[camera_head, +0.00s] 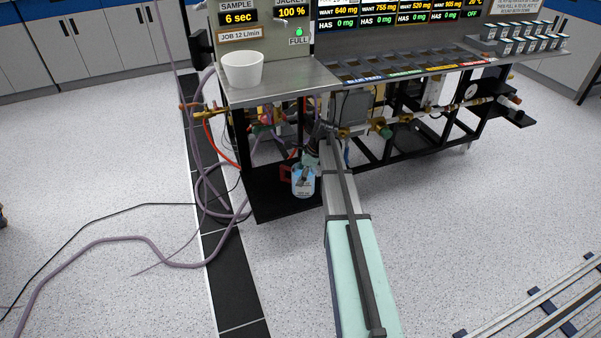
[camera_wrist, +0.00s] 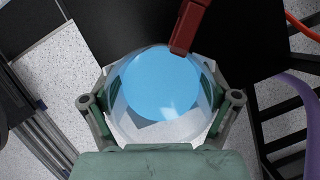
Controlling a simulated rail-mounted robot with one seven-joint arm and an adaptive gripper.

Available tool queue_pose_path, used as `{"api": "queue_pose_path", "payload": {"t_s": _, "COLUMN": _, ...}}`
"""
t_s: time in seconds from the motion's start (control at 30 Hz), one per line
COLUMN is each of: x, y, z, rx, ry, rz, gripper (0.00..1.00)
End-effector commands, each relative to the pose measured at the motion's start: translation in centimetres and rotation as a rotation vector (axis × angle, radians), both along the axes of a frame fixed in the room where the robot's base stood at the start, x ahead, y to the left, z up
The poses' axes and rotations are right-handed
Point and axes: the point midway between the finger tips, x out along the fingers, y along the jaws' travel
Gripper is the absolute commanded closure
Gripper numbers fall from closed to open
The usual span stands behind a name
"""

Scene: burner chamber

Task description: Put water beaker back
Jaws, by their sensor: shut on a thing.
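The water beaker is a clear vessel with blue liquid inside; it shows in the head view (camera_head: 303,184) low in front of the bench's left end. In the wrist view, I look down into the beaker (camera_wrist: 160,85), and the liquid fills a blue round area. My gripper (camera_wrist: 162,103) has its two fingers closed on opposite sides of the beaker. In the head view my gripper (camera_head: 311,158) is partly hidden at the end of my arm. A dark red part (camera_head: 286,173) is at the beaker's left side; it also reaches the rim in the wrist view (camera_wrist: 190,25).
A black lower shelf (camera_head: 268,205) lies behind and below the beaker; whether they touch is unclear. A white cup (camera_head: 243,69) stands on the steel bench top (camera_head: 285,88). An orange-red hose (camera_head: 220,143) and purple hoses (camera_head: 200,165) hang at the left.

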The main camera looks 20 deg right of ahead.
Motion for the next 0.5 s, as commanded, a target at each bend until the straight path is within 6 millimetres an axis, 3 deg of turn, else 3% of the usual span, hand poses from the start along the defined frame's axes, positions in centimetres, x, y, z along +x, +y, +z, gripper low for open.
{"api": "queue_pose_path", "payload": {"t_s": 0.3, "x": 0.02, "y": 0.01, "z": -0.08, "rx": 0.001, "ry": 0.000, "rz": 0.000, "gripper": 0.80}}
{"api": "queue_pose_path", "payload": {"t_s": 0.33, "x": 0.00, "y": 0.00, "z": -0.21, "rx": 0.000, "ry": 0.001, "rz": 0.000, "gripper": 0.09}}
{"api": "queue_pose_path", "payload": {"t_s": 0.37, "x": 0.00, "y": 0.00, "z": -0.21, "rx": 0.000, "ry": 0.000, "rz": 0.000, "gripper": 0.00}}
{"api": "queue_pose_path", "payload": {"t_s": 0.5, "x": 0.00, "y": 0.00, "z": -0.22, "rx": 0.000, "ry": 0.000, "rz": 0.000, "gripper": 0.00}}
